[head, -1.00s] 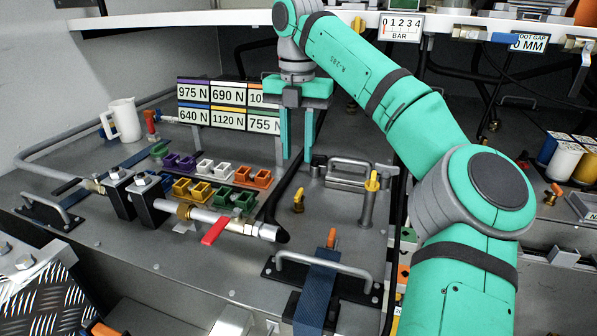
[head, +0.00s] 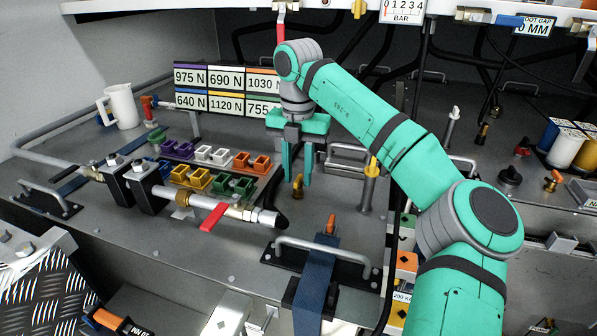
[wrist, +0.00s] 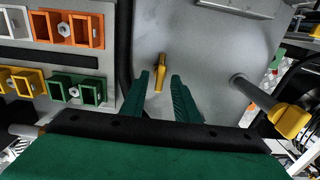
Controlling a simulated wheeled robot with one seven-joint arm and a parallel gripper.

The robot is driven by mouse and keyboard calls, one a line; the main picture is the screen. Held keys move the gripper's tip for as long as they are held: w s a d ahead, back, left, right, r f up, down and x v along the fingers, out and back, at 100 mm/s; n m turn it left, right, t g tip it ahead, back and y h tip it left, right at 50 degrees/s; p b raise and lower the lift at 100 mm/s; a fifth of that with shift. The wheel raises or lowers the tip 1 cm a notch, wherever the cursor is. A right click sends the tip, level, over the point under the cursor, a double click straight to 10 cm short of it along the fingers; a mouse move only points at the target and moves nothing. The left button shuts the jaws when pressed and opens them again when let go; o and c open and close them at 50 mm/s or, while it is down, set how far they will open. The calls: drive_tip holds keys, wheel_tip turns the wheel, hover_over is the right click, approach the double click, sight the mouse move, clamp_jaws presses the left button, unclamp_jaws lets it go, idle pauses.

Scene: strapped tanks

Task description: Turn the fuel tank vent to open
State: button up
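A small yellow tap (head: 298,181) stands on the grey tank top; it also shows in the wrist view (wrist: 160,72) with its handle roughly upright in the picture. I see no label naming it as the fuel tank vent. A second yellow handle (head: 373,168) sits on a taller grey post to its right, also in the wrist view (wrist: 291,121). My gripper (head: 297,182) points down over the small tap, its two green fingers (wrist: 160,82) open, one on either side of it in the picture. I cannot tell whether the fingertips reach down to its level. Neither finger visibly touches it.
Left are coloured sockets (head: 202,153) and a pipe with a red lever (head: 213,216). A grab handle (head: 322,252) and blue strap (head: 316,287) lie in front, another handle (head: 347,150) behind. Force plates (head: 226,90) stand at the back. A shelf (head: 230,5) overhangs.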

drive_tip(key=shift+w, duration=0.1)
clamp_jaws()
drive_tip(key=shift+d, duration=0.1)
